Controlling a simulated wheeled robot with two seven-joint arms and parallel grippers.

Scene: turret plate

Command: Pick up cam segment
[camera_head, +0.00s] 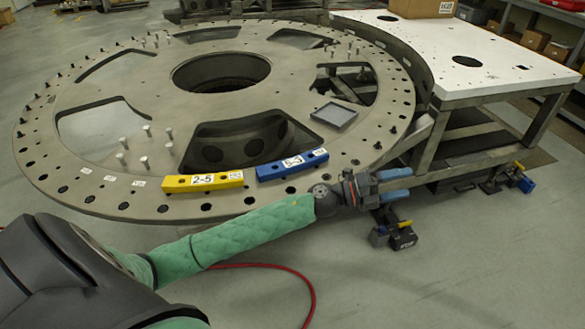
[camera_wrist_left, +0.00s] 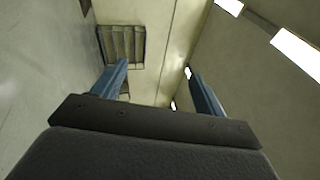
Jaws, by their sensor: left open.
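A yellow cam segment (camera_head: 203,182) marked "2-5" lies on the near rim of the large round turret plate (camera_head: 300,192). A blue cam segment (camera_head: 292,166) with a white label lies just right of it on the same rim. My left arm, in a green sleeve, reaches across in front of the plate. My left gripper (camera_head: 408,183) is right of both segments, beyond the plate's near right edge, pointing right. Its two blue fingers are apart with nothing between them. The left wrist view also shows the open gripper (camera_wrist_left: 157,68), with no segment in sight. My right gripper does not show.
A white-topped table (camera_head: 480,60) adjoins the plate on the right, its legs and foot units near my left gripper. Several upright pins and a dark square tray (camera_head: 334,115) are on the plate. A red cable (camera_head: 300,280) lies on the floor. The floor at front right is clear.

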